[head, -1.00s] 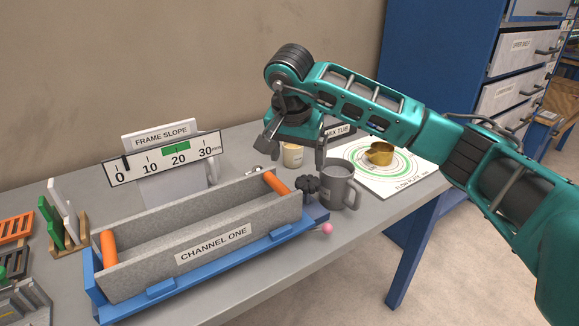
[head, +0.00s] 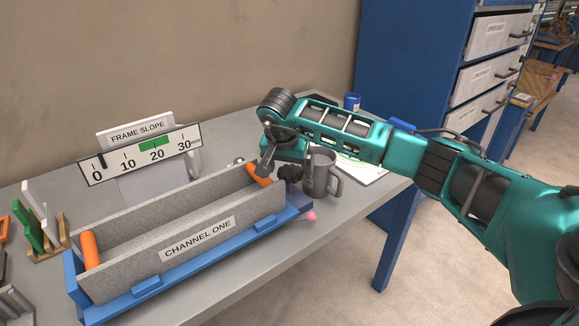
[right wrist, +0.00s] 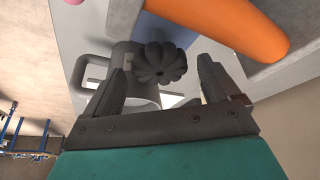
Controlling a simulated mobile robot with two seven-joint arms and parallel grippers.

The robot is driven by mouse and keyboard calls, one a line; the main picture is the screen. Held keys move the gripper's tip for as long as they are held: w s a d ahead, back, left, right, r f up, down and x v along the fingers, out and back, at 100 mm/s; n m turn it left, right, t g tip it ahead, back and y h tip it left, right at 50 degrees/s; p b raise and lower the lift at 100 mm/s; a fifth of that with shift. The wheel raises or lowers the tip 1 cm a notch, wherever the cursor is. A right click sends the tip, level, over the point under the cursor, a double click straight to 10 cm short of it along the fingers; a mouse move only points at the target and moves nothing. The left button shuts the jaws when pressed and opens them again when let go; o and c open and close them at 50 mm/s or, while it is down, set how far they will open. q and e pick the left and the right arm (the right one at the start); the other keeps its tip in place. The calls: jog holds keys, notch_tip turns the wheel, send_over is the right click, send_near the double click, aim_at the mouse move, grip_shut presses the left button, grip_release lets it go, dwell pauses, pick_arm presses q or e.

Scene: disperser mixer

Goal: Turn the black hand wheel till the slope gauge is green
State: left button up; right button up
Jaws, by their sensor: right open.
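The black hand wheel (head: 290,173) is at the right end of the grey channel (head: 185,243), partly hidden by my right gripper in the head view. My right gripper (head: 284,168) is open just above it. In the right wrist view the lobed wheel (right wrist: 160,63) shows between the two spread fingers (right wrist: 162,78), with space on both sides; I cannot tell whether either finger touches it. The slope gauge (head: 140,155) is a white scale from 0 to 30 with a green band near 20. Its black pointer (head: 103,161) stands just right of 0, outside the green. My left gripper is not in view.
A grey mug (head: 320,177) stands close to the right of the wheel. A pink ball (head: 310,216) sits at the blue frame's (head: 270,226) right corner. Orange rollers (head: 90,248) cross the channel's ends. The table's front edge is close by.

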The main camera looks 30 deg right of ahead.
jog(key=shift+f, duration=0.15)
jog(key=shift+c, duration=0.2)
jog(key=c, duration=1)
